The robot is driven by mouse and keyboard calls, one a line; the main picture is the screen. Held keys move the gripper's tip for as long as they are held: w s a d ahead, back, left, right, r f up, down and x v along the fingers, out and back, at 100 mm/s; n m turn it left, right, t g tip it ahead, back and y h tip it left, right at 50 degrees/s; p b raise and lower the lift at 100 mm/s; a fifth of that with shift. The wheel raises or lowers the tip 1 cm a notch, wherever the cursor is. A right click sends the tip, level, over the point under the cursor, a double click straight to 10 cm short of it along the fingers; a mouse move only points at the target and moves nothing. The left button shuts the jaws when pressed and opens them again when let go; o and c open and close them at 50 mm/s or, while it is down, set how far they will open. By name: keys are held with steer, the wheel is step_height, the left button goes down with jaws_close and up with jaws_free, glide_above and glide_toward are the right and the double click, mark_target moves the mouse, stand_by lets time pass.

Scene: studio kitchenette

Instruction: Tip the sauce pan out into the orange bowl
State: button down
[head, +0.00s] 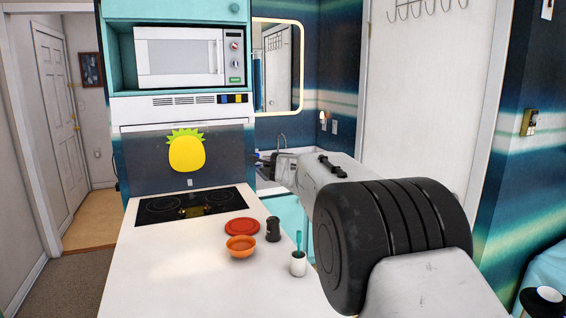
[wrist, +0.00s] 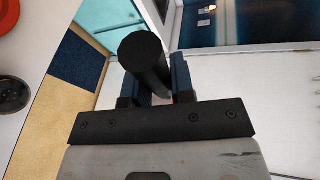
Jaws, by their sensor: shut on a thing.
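My gripper (wrist: 157,88) is shut on a thick black handle (wrist: 144,52) in the wrist view. The handle's round end faces the camera. I take it for the sauce pan's handle, but no pan body shows and what is in it cannot be seen. In the head view my arm reaches away past the counter's right side, and its end is small and dark near the sink. The orange bowl (head: 241,246) sits upright on the white counter, left of my arm and apart from my gripper. It looks empty.
Around the bowl stand a red plate (head: 242,227), a dark shaker (head: 273,229) and a white cup (head: 298,264) with a teal utensil. The cooktop (head: 191,204) is behind them. The white counter (head: 165,270) is clear at left and front.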

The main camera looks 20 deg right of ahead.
steer(key=s+a+f+n+y, duration=0.3)
steer(key=s+a+f+y, duration=0.15)
steer(key=s+a, duration=0.45)
steer(key=s+a+f+n+y, duration=0.4)
steer(key=s+a+f, duration=0.25)
steer(key=a, duration=0.55)
steer(key=s+f+n+g+y, duration=0.1)
steer(key=s+f+y, duration=0.1)
steer(key=s+f, duration=0.2)
steer(key=s, duration=0.3)
steer(key=shift+s+d+f, duration=0.15)
steer(key=shift+f, duration=0.1)
steer(key=shift+r+n+g, duration=0.1)
steer(key=shift+n+g, duration=0.2)
steer(key=shift+g, duration=0.1)
steer(key=g, duration=0.1)
steer(key=r+h, duration=0.1)
steer(key=g+h, duration=0.1)
steer(key=shift+w+a+r+n+g, duration=0.15)
steer(key=shift+w+a+n+g, duration=0.15)
steer(key=shift+n, duration=0.1)
steer(key=shift+w+a+r+n+g+h, duration=0.2)
steer(key=shift+a+n+g+h, duration=0.05)
steer(key=shift+g+h, duration=0.55)
steer(key=shift+w+a+r+n+g+h, duration=0.15)
steer(key=shift+a+n+g+h, duration=0.1)
steer(key=shift+g+h, duration=0.5)
